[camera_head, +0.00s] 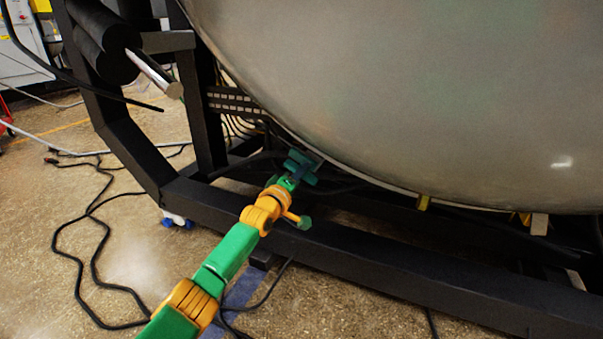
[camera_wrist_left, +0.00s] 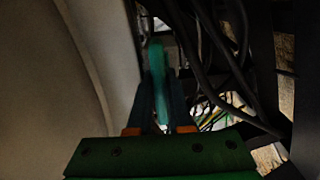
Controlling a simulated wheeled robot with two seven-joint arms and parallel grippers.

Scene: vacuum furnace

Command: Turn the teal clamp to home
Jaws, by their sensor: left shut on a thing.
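The teal clamp (camera_wrist_left: 157,62) shows in the left wrist view as a narrow upright bar between the fingers of my left gripper (camera_wrist_left: 160,80). The gripper is shut on it, with one dark finger along each side. In the head view my left gripper (camera_head: 301,168) reaches in beside the lower edge of the big grey vessel, above the black frame. The clamp cannot be told apart from the gripper there. My right gripper is in neither view.
The rounded grey vessel (camera_head: 420,90) fills the upper right, close to the gripper. A black frame beam (camera_head: 370,255) runs below my arm. Dark cables (camera_wrist_left: 215,60) hang right of the fingers in the wrist view. Open floor (camera_head: 60,270) with a loose black cable lies left.

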